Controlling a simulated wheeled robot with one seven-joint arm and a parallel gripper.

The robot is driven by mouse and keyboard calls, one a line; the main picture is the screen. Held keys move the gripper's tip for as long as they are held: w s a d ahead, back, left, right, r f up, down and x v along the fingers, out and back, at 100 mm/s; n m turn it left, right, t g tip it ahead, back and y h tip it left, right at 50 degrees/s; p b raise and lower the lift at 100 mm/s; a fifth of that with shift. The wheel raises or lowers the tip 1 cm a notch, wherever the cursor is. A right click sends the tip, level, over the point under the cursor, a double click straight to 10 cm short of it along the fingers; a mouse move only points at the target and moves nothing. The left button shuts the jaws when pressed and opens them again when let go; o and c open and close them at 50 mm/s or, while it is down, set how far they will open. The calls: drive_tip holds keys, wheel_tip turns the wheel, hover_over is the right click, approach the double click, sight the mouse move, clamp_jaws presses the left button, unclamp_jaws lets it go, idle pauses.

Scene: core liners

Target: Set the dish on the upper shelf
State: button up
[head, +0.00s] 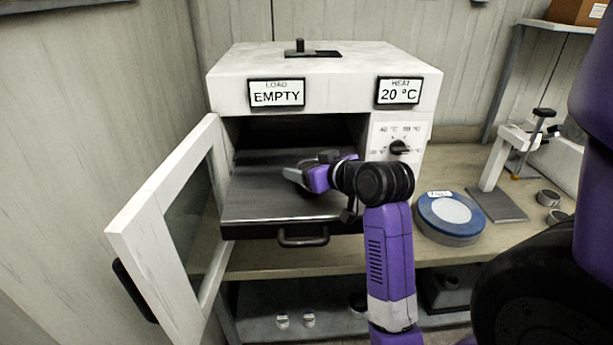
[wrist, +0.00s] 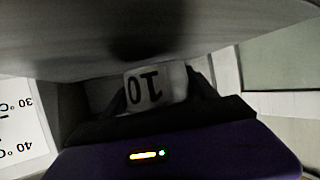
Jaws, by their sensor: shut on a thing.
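My gripper (head: 301,176) reaches into the open front of the white oven (head: 325,66), low over a dark grey pulled-out shelf (head: 262,206). In the wrist view my gripper (wrist: 158,92) is shut on a pale thing marked "10" (wrist: 156,82), apparently the dish. The mark reads upside down there. The head view barely shows the held thing, so I cannot tell whether it touches the shelf. A black handle (head: 302,239) sits at the shelf's front. Whether another shelf lies higher in the dark interior is unclear.
The oven door (head: 165,215) stands open at the left. The oven's displays read "EMPTY" (head: 277,94) and "20 °C" (head: 398,91). A blue round device (head: 447,231) and a white stand (head: 495,160) are on the bench at right. Small containers (head: 308,318) stand below.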

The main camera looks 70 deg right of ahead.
drive_tip(key=shift+f, duration=1)
drive_tip(key=shift+f, duration=0.1)
drive_tip(key=o, duration=1.7)
